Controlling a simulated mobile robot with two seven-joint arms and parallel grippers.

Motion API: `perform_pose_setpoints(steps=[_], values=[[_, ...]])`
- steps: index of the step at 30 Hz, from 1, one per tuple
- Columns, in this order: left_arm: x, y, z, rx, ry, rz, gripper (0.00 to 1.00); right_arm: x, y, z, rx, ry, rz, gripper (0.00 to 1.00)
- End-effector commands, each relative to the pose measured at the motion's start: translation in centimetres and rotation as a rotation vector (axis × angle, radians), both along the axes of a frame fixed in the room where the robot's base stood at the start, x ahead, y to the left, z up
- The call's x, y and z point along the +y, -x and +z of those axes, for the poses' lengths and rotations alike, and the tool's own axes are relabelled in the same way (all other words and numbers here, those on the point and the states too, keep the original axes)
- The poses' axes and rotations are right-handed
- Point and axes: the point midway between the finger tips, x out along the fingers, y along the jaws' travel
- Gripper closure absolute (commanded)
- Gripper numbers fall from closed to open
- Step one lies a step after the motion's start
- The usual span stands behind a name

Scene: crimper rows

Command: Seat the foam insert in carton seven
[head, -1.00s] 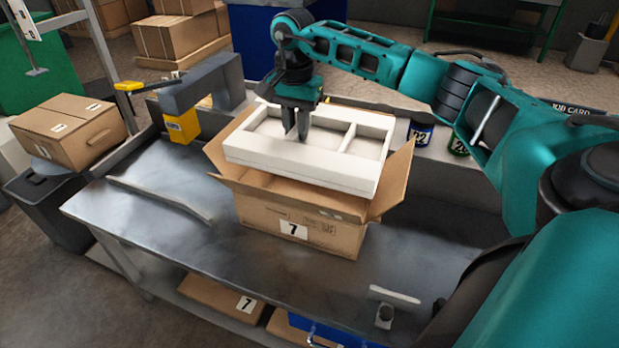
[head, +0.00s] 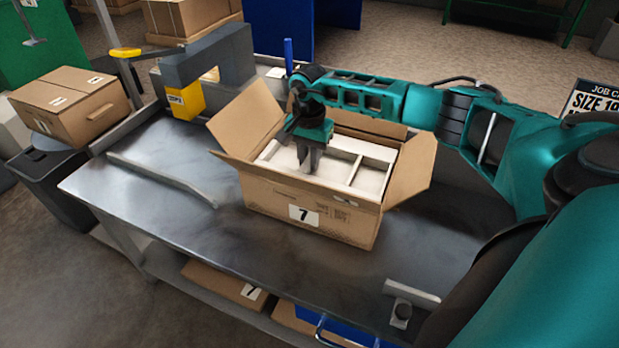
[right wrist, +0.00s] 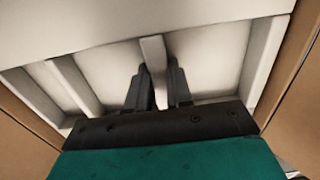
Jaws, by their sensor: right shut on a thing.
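The open carton seven (head: 270,200) stands on the metal bench with its flaps spread and a "7" label on its front. The white foam insert (head: 372,180) is inside the carton, its top below the carton's rim. My right gripper (head: 308,168) reaches down into the carton and is shut on a divider of the insert. In the right wrist view the two dark fingers (right wrist: 159,85) stand on either side of the white divider (right wrist: 153,55), with carton walls at both sides. The insert's underside is hidden. My left gripper is not in view.
A grey arm with a yellow block (head: 181,101) stands behind the carton at left. A metal strip (head: 165,179) lies on the bench (head: 190,225), which is clear at front left. A small metal fixture (head: 403,305) sits at the front right. A closed carton (head: 72,105) stands far left.

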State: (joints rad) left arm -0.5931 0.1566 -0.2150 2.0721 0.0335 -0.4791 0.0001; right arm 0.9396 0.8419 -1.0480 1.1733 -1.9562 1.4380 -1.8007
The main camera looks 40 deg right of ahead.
Motion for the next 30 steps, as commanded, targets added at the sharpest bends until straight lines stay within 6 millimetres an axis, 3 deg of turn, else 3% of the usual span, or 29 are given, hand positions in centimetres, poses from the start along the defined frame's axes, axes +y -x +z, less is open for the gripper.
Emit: perform_pose_setpoints(steps=[2, 8, 15, 26, 27, 30], values=[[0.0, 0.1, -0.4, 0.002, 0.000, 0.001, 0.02, 0.1, 0.0, -1.3, 0.002, -0.001, 0.000, 1.00], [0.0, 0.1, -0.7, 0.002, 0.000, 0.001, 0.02, 0.0, 0.0, -2.5, 0.000, 0.000, -0.001, 1.00], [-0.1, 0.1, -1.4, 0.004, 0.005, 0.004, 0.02, 0.1, 0.0, -6.0, 0.001, -0.002, -0.001, 1.00], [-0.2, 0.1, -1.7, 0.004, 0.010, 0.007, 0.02, 0.0, 0.0, -6.4, -0.001, 0.000, 0.000, 1.00], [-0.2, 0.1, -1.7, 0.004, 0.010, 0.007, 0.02, 0.0, 0.0, -6.4, -0.001, 0.000, 0.000, 0.79], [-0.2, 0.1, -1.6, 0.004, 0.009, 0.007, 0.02, 0.0, 0.0, -6.3, -0.001, 0.000, 0.000, 0.69]])
